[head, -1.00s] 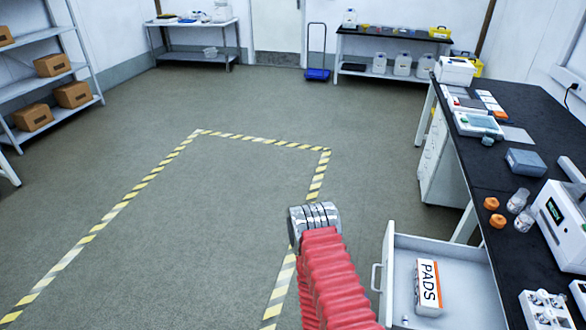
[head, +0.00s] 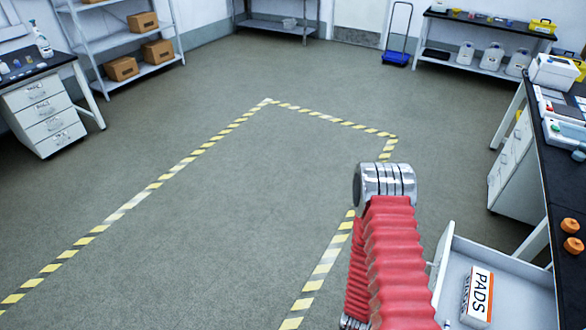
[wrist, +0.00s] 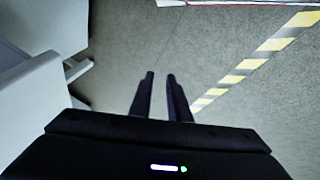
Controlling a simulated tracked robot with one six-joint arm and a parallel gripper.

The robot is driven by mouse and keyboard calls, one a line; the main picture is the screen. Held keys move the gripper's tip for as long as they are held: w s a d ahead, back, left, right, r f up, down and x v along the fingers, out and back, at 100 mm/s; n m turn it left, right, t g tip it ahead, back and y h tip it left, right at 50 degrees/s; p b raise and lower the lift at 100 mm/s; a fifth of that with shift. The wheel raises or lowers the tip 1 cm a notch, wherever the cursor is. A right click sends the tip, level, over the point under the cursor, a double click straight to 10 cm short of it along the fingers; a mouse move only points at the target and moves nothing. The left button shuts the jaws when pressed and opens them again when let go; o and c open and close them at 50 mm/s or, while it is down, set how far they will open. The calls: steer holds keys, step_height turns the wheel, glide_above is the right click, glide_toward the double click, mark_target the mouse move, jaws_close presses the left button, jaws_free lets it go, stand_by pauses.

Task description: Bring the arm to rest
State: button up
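My arm in its red sleeve (head: 393,265) rises from the lower edge of the head view to a metal joint (head: 385,184), left of the open drawer. My gripper is not clearly visible in the head view. In the wrist view my gripper (wrist: 160,75) has its two dark fingers apart, with bare floor showing between them. Nothing is held. The fingers point out over the grey floor, close to the striped tape.
An open drawer (head: 520,300) with a PADS box (head: 478,295) juts out beside my arm, below the black bench (head: 555,185). Pale panels (wrist: 45,95) stand left of the fingers. Striped floor tape (head: 185,160) marks open floor. Shelves (head: 120,70) stand far left.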

steer(key=w+a+r+g+y, duration=0.1)
steer(key=a+r+y, duration=0.3)
steer(key=r, duration=0.7)
steer(key=w+a+r+g+y, duration=0.1)
steer(key=a+r+g, duration=0.1)
steer(key=a+r, duration=0.7)
steer(key=s+d+r+t, duration=0.1)
steer(key=s+r+t, duration=0.1)
steer(key=r, duration=1)
steer(key=s+r+n+t, duration=0.1)
steer(key=s+r+t, duration=0.1)
steer(key=r, duration=1.1)
steer(key=s+d+r+n+t, duration=0.1)
steer(key=s+r, duration=0.3)
steer(key=r, duration=0.9)
steer(key=shift+s+d+t+h, duration=0.25)
steer(key=shift+d+t+h, duration=0.1)
steer(key=shift+t+h, duration=0.05)
